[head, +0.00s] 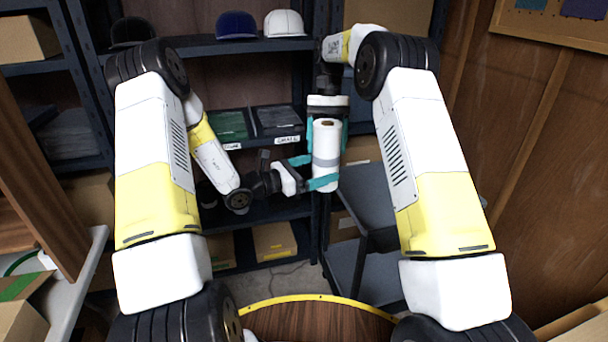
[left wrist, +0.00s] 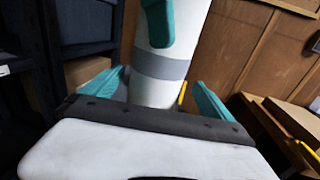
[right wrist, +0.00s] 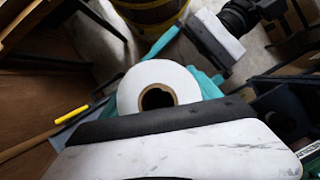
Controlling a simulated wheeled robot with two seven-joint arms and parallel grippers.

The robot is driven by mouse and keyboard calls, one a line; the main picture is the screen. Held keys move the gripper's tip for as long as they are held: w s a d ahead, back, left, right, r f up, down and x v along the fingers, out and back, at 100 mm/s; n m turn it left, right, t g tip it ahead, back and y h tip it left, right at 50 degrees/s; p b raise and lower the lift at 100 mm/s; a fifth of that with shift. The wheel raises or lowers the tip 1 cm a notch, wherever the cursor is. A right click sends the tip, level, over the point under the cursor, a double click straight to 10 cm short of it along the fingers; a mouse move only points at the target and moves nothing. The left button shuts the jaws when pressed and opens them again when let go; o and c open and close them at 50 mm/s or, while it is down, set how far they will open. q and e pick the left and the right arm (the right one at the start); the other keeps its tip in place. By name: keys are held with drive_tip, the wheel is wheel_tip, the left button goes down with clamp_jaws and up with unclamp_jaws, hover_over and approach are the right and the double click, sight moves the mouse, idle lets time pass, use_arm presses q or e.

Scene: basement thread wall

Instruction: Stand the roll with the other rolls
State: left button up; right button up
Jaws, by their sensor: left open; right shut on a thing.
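The roll is a white cylinder (head: 326,155) with a grey band and stands upright in the air in the middle of the head view. My right gripper (head: 327,132) is shut on its upper part from above. In the right wrist view the roll's end (right wrist: 180,80) shows a brown core with a dark hole. My left gripper (head: 324,170) is open, with its teal fingers on either side of the lower roll near the grey band. The left wrist view also shows the roll (left wrist: 163,88) between those fingers; I cannot tell whether they touch it. I see no other rolls.
Dark blue shelving (head: 230,46) stands behind, with caps, a green stack (head: 228,125) and a dark grey stack (head: 277,119). A grey tiered cart (head: 362,195) is just right of and below the roll. A wood-panelled wall (head: 530,120) closes the right side.

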sight(335, 163)
use_arm(q)
drive_tip(key=x, duration=0.5)
drive_tip(key=shift+w+d, duration=0.2)
drive_tip(key=shift+d, duration=0.15)
drive_tip(key=shift+c, duration=0.2)
drive_tip(key=shift+s, duration=0.1)
drive_tip(key=c, duration=1.8)
use_arm(e)
drive_tip(key=shift+w, duration=0.1)
use_arm(q)
drive_tip(key=shift+c, duration=0.3)
use_arm(e)
drive_tip(key=o, duration=1.9)
